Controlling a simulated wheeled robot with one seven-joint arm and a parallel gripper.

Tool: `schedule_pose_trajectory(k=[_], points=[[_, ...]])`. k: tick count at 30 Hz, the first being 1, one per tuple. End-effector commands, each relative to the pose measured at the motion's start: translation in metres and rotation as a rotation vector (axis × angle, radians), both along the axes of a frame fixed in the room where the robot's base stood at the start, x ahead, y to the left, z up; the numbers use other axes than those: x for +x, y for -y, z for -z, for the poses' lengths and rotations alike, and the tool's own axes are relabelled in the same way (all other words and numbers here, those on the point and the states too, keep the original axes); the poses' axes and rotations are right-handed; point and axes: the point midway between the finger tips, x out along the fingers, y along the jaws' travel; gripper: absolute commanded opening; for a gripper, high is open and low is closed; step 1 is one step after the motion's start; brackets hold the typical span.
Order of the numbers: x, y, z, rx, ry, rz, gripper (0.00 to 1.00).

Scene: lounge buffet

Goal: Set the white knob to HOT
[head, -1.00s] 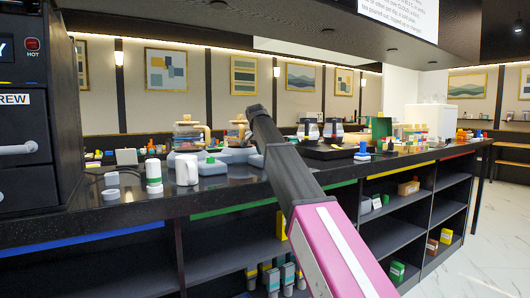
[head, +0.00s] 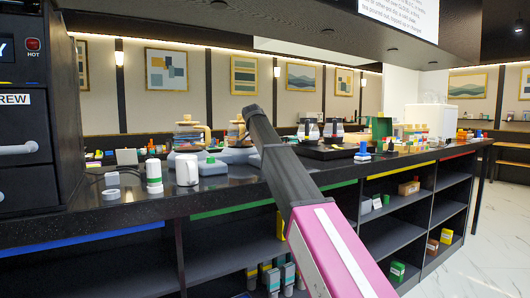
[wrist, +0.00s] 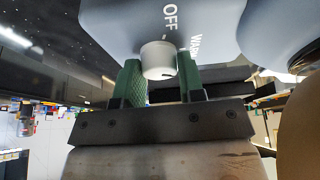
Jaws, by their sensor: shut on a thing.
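The white knob (wrist: 157,57) sticks out from the grey-blue front of a warmer (wrist: 115,18) in the wrist view. The word OFF is printed above the knob, and a partly cut-off word starting with WAR is to its right. No HOT label of this knob shows. My gripper (wrist: 160,74) has its two green fingers on either side of the knob and is shut on it. In the head view, grey-blue warmer bases (head: 212,168) stand on the counter behind a white mug. The knob and my gripper cannot be made out there.
A glass jug (head: 188,136) with a wooden handle stands at the warmers. A white mug (head: 187,170) and a white-and-green canister (head: 153,176) stand on the dark counter (head: 130,207). A black machine (head: 25,160) stands at left. A tan rounded thing (wrist: 300,130) is close at right.

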Motion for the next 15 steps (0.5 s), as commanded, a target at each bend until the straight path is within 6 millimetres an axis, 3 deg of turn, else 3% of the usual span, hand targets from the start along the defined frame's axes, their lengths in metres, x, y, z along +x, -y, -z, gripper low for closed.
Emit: schedule_pose_trajectory(k=[5,6,7,15], points=[[0.0001,-0.0006,-0.0003,0.001,0.000,-0.002,0.12],[0.0001,-0.0006,-0.0003,0.001,0.000,-0.002,0.49],[0.0000,-0.0005,-0.0002,0.001,0.000,-0.002,0.59],[-0.0001,-0.0002,0.0000,0.001,-0.001,-0.003,0.61]])
